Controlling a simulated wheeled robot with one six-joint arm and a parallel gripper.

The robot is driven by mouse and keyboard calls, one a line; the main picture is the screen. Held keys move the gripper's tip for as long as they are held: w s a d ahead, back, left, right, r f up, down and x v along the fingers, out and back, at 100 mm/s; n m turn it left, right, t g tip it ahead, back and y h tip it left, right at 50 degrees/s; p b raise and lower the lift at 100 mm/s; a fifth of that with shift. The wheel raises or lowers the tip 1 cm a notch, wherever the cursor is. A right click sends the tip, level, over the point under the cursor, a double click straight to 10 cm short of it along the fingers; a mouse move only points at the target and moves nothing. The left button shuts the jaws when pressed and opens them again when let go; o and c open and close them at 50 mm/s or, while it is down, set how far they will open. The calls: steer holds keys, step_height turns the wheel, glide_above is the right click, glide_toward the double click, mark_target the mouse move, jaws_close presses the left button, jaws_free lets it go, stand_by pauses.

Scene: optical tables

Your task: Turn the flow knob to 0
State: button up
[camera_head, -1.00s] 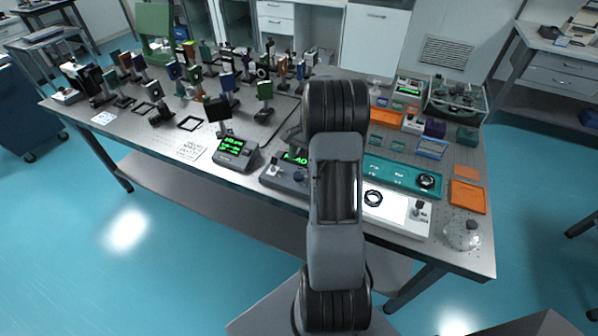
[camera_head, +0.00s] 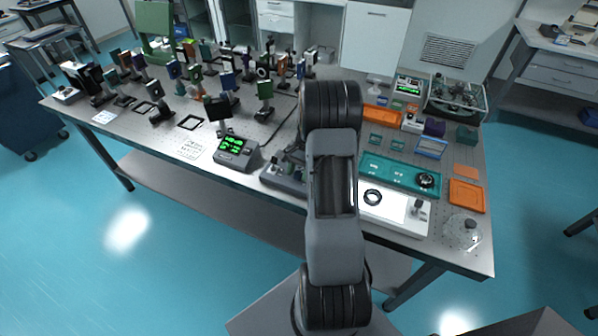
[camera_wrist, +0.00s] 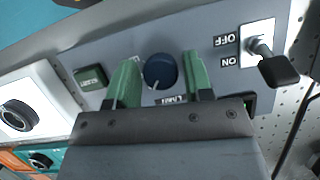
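In the wrist view a round dark blue knob (camera_wrist: 160,69) with a white pointer line sits on a grey-blue panel (camera_wrist: 215,30). The line points to the lower left of the picture. My gripper (camera_wrist: 160,60) is open, its green fingers on either side of the knob, with a visible gap on each side. Lettering below the knob is upside down and partly hidden by my gripper. In the head view the grey control box (camera_head: 284,180) is partly covered by my arm, and its knob is hidden.
On the same panel are a green button (camera_wrist: 90,77) to the left and an ON/OFF toggle switch (camera_wrist: 275,64) to the right. A white device (camera_wrist: 40,105) stands close at the left. A small box with green readouts (camera_head: 236,150) stands nearby, left in the head view.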

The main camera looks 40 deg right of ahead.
steer(key=c, duration=0.6)
steer(key=shift+n, duration=0.4)
steer(key=n+g, duration=0.1)
steer(key=n, duration=0.2)
steer(key=shift+w+n+h+b, duration=0.1)
steer(key=shift+n+h+b, duration=0.2)
steer(key=shift+h, duration=0.1)
steer(key=shift+n+g+h, duration=0.5)
steer(key=shift+n+g, duration=0.1)
steer(key=shift+n, duration=1.1)
steer(key=o, duration=0.9)
